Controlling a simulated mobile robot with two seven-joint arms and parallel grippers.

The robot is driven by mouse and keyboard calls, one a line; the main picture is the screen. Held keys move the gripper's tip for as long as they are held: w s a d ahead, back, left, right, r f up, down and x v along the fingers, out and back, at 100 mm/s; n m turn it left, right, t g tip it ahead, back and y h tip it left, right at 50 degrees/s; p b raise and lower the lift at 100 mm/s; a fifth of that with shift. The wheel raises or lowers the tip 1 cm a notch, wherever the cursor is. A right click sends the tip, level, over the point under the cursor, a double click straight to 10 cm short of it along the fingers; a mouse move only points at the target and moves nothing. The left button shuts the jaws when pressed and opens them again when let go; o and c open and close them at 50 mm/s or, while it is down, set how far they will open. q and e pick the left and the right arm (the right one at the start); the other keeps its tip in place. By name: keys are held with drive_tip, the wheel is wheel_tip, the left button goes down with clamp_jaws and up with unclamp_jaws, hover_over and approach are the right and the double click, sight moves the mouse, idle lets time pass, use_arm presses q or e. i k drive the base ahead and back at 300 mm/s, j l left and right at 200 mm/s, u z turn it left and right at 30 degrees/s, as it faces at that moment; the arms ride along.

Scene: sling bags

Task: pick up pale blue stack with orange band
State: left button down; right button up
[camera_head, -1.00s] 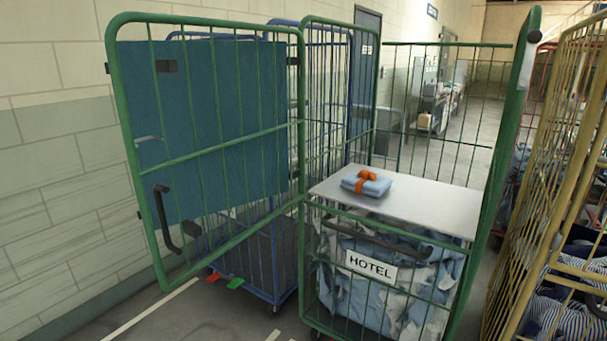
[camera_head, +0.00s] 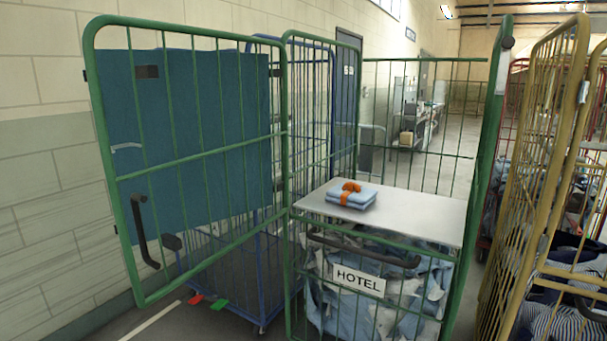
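The pale blue stack with the orange band (camera_head: 362,199) lies flat on a white shelf (camera_head: 425,213) in the green cage trolley (camera_head: 287,250). An orange knot or bundle shows on its top. The shelf sits above a lower compartment filled with pale blue and white cloth, behind a HOTEL sign (camera_head: 359,280). Neither of my grippers shows in the head view.
The trolley's green mesh door (camera_head: 195,160), with a blue panel on it, stands swung out to the left. A blue cage trolley (camera_head: 258,275) is behind it. Yellow cage trolleys (camera_head: 535,170) with striped cloth stand close on the right. A tiled wall bounds the left.

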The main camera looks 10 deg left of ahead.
sight(350, 195)
drive_tip(key=i+j+z, duration=0.1)
drive_tip(key=j+z, duration=0.3)
drive_tip(key=i+j+z, duration=0.1)
drive_tip(key=j+z, duration=0.2)
drive_tip(key=z, duration=0.15)
drive_tip(key=j+z, duration=0.3)
drive_tip(key=j, duration=2.45)
drive_tip(key=k+j, duration=0.1)
drive_tip(key=j, duration=0.45)
drive_tip(key=i+l, duration=0.1)
drive_tip(key=l, duration=0.5)
drive_tip(key=l+u, duration=0.1)
drive_tip(key=l, duration=0.45)
drive_tip(key=i+l, duration=0.1)
drive_tip(key=l, duration=0.5)
